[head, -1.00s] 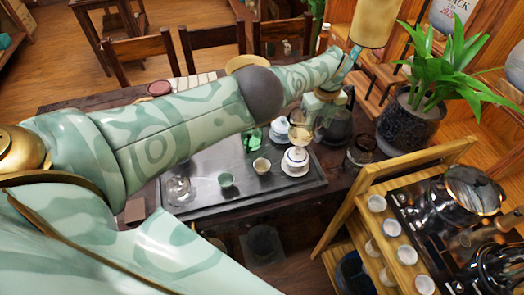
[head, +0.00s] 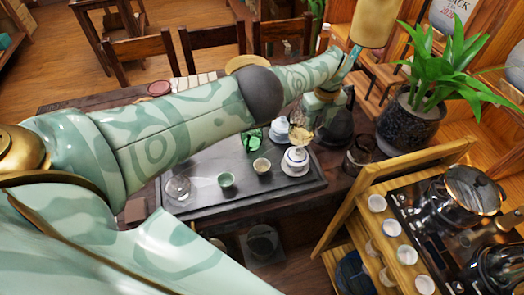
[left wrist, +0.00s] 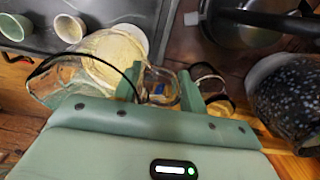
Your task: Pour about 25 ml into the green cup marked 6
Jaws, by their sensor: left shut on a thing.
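The green cup (head: 226,180) stands upright on the dark tea tray (head: 240,200); I cannot read a number on it. A pale green cup also shows at the upper left of the left wrist view (left wrist: 14,27). My left gripper (head: 318,108) is shut on the handle of a glass pitcher (head: 302,134), to the right of and beyond the green cup in the head view. The pitcher (left wrist: 58,88) looks tilted and holds pale yellow liquid (left wrist: 115,52). I see no stream leaving it. The arm hides part of the table. My right gripper is not in view.
A cream cup (head: 261,165), a lidded gaiwan (head: 295,161) and another blue-and-white piece (head: 279,127) stand near the pitcher. A glass vessel (head: 178,188) is at the tray's left. A dark kettle (head: 339,126), glass jar (head: 359,152) and potted plant (head: 408,118) stand to the right.

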